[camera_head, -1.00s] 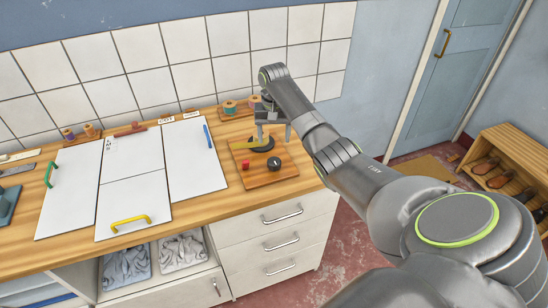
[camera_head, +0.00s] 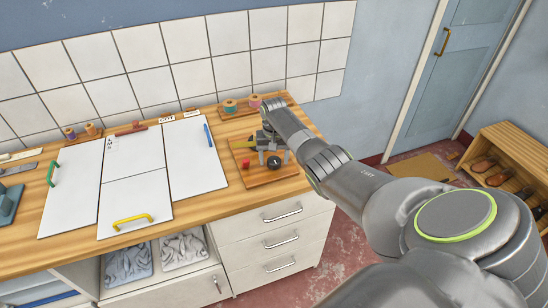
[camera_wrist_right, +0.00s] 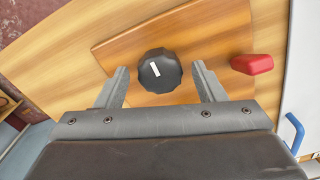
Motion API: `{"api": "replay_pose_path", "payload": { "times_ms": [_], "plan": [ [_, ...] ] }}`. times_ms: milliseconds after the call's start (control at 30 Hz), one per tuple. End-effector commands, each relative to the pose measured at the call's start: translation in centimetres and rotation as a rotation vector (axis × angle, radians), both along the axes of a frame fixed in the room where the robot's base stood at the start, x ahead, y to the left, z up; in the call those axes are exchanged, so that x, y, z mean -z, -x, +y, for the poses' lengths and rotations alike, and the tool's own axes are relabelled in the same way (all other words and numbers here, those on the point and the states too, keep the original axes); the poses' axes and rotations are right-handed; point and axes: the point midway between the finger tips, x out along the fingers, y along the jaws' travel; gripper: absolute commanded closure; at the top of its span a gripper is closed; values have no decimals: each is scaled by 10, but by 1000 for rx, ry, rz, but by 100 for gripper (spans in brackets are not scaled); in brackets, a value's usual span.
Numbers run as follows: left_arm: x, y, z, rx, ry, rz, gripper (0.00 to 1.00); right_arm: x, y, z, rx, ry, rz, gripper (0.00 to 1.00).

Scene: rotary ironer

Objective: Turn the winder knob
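The winder knob is a dark, faceted black knob (camera_wrist_right: 158,72) with a white mark on top. It stands on a wooden board (camera_wrist_right: 110,58) and also shows small in the head view (camera_head: 274,161), partly beside my gripper. My right gripper (camera_wrist_right: 161,67) is open, with one finger on each side of the knob and visible gaps between. In the head view my right gripper (camera_head: 272,155) is over the right part of the board. A red piece (camera_wrist_right: 252,64) sits on the board to the right of the knob in the wrist view. My left gripper is out of view.
Thread spools (camera_head: 230,107) stand behind the board. White panels (camera_head: 196,158) with coloured handles cover the counter to the left, and the blue handle (camera_head: 208,135) is nearest. The counter's front edge lies close to the board, above white drawers (camera_head: 278,221).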

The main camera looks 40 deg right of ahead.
Motion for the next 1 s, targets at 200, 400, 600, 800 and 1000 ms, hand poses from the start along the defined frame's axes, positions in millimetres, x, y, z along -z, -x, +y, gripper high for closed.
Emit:
{"api": "replay_pose_path", "payload": {
  "times_ms": [200,400,600,800,1000],
  "plan": [
    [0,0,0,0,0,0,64,0,0,0,0,0,0,64],
    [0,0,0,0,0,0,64,0,0,0,0,0,0,81],
    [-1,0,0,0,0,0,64,-1,0,0,-26,0,0,81],
    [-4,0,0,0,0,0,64,-1,0,0,-118,-1,2,81],
    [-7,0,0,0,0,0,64,-2,0,0,-279,-1,0,81]
  ]
}}
